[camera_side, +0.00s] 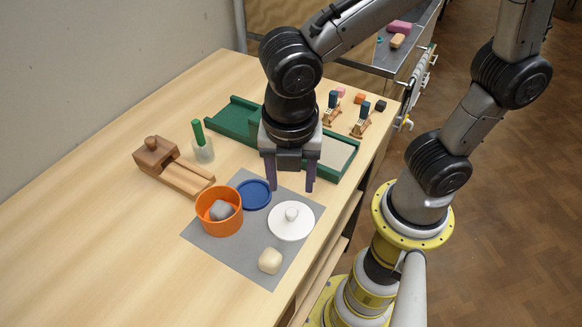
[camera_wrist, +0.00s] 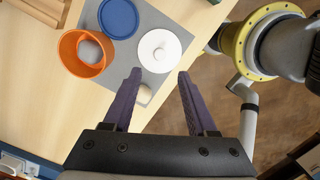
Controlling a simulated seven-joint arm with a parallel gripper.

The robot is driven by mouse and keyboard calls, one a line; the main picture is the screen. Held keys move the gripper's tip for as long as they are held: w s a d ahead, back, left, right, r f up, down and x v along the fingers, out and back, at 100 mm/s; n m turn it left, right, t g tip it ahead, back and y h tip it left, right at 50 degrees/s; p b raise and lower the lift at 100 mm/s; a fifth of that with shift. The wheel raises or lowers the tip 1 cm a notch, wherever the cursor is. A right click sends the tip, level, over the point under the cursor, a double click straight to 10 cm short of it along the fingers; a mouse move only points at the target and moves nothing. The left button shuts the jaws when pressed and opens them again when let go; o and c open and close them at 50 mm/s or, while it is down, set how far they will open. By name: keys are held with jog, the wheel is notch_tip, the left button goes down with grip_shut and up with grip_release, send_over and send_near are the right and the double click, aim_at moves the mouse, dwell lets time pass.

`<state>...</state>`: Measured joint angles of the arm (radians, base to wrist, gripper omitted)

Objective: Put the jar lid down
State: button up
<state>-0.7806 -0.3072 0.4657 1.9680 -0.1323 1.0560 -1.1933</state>
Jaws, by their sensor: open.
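The white jar lid (camera_side: 291,228) with a round knob lies flat, knob up, on the grey mat (camera_side: 237,250), near the mat's right edge. In the wrist view the lid (camera_wrist: 170,42) is just beyond my fingertips. My gripper (camera_side: 291,187) is open and empty, pointing down; in the side view its fingertips appear above and behind the lid, apart from it. In the wrist view the two purple fingers (camera_wrist: 160,72) are spread wide with nothing between them. No jar is clearly identifiable.
An orange bowl (camera_side: 210,228) holding a grey lump, a blue disc (camera_side: 253,194) and a beige lump (camera_side: 270,261) share the mat. The front left tabletop is clear.

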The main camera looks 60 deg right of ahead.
jog(key=s+d+r+m+t, duration=0.1)
jog(key=d+r+m+t, duration=0.1)
jog(key=d+m, duration=0.6)
jog(key=s+d+r+m+t+y, duration=0.1)
jog(key=s+d+r+m+t, duration=0.1)
jog(key=d+m, duration=0.6)
notch_tip(320, 180, up, 2)
jog(key=m+t, duration=0.1)
jog(key=m, duration=0.6)
jog(key=shift+s+r, duration=0.25)
